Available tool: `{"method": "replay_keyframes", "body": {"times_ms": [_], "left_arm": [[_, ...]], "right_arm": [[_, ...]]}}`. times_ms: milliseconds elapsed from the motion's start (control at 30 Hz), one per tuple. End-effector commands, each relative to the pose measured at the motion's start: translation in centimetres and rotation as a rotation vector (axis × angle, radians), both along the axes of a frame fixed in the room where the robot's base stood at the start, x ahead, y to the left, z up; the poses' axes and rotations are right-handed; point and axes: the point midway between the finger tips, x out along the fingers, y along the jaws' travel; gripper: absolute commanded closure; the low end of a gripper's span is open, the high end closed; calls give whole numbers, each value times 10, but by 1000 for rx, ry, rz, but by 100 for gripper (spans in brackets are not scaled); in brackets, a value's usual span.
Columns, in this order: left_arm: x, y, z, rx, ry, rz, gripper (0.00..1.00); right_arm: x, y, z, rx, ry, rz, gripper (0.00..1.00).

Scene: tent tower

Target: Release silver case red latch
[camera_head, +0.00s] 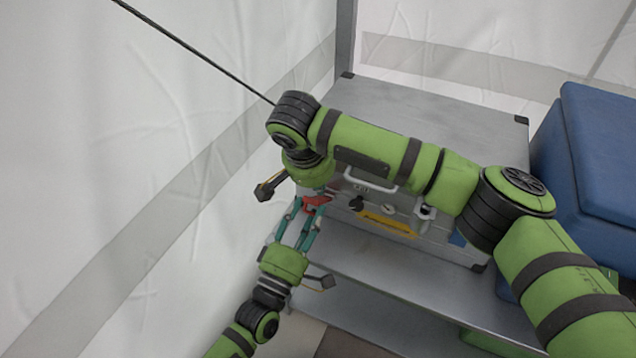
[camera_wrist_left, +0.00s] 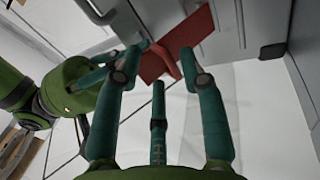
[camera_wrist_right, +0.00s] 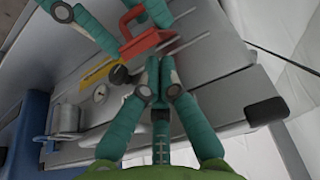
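The silver case (camera_head: 455,237) stands on a metal surface. Its red latch (camera_head: 316,200) sits at the left end of its front; in the left wrist view the red latch (camera_wrist_left: 172,62) is a flat red piece with a raised handle. My left gripper (camera_head: 303,212) reaches up from below. Its fingers (camera_wrist_left: 166,60) are spread apart on both sides of the red handle. My right gripper (camera_wrist_right: 155,68) comes down from above, its fingertips drawn together just beside the red latch (camera_wrist_right: 142,45). I cannot tell whether either gripper touches the latch.
A yellow bar (camera_head: 387,221), a gauge and a black knob (camera_head: 356,204) are on the case front. A carry handle (camera_head: 370,182) is above them. Blue boxes (camera_head: 610,150) stand at the right. White tent wall (camera_head: 150,170) is close at the left.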

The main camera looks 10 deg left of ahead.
Motion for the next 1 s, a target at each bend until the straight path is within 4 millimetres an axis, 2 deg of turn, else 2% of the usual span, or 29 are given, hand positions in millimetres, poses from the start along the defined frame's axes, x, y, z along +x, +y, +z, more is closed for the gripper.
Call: {"method": "replay_keyframes", "body": {"times_ms": [300,500,633,767,867,1000], "left_arm": [[-61,20,-20,2,4,-1,62],[-89,29,-30,2,5,-1,62],[-97,31,-32,5,6,-1,62],[-97,27,-37,63,30,-5,62],[-92,20,-47,178,73,-14,62],[-88,10,-70,421,167,-44,62]], "right_arm": [[1,0,1,0,-2,-1,100],[1,0,1,0,-2,-1,100],[1,0,1,0,-2,-1,100],[1,-1,1,0,-2,-1,100],[1,0,1,0,-2,-1,100],[1,-1,1,0,-2,-1,100]]}}
